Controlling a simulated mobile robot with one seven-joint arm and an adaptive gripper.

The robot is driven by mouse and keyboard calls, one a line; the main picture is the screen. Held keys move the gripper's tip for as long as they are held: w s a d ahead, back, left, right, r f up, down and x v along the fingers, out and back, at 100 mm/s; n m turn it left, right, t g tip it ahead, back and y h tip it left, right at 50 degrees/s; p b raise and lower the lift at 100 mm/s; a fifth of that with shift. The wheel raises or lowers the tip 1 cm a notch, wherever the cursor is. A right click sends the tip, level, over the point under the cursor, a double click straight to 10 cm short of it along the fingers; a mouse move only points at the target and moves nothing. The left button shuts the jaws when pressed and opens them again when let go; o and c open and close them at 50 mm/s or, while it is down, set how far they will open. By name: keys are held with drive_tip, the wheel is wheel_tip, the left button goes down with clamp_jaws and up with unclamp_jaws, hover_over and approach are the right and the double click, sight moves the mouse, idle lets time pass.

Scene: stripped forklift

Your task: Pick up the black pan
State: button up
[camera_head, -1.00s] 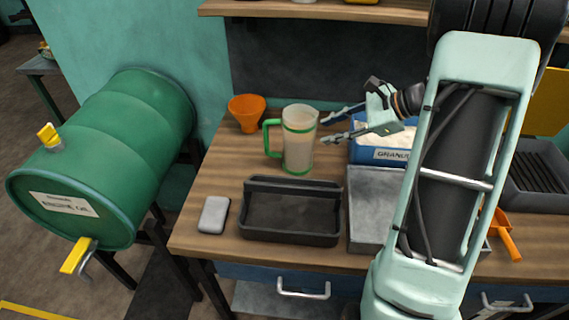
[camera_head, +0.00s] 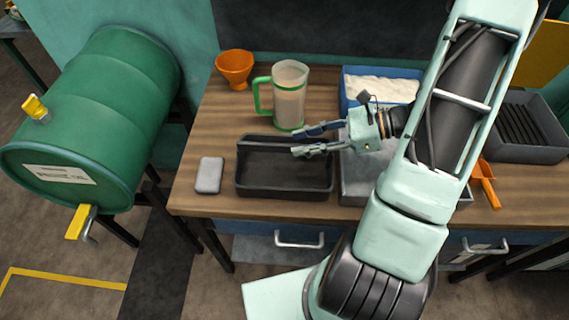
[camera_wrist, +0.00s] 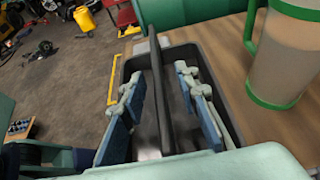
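The black pan (camera_head: 285,188) is a dark rectangular tray resting on the wooden bench. My gripper (camera_head: 303,141) is open, with its fingers pointing left over the pan's right rear part. In the wrist view, the pan (camera_wrist: 228,115) lies below my gripper (camera_wrist: 158,85). A long dark bar or raised edge of the pan runs between the two spread fingers, with a gap visible on both sides. Whether the fingertips are below its top is hard to tell.
A green-handled jug (camera_head: 290,97) stands just behind the pan, close to my fingers. A grey block (camera_head: 209,175) lies left of the pan. A grey metal tray (camera_head: 357,186) sits to its right. A blue bin (camera_head: 351,88) and orange funnel (camera_head: 235,68) stand farther back.

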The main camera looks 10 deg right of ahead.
sight(290, 145)
drive_tip(key=p+x, duration=0.1)
drive_tip(key=x, duration=0.4)
drive_tip(key=shift+s+a, duration=0.15)
drive_tip(key=shift+c, duration=0.4)
clamp_jaws()
drive_tip(key=shift+r, duration=0.15)
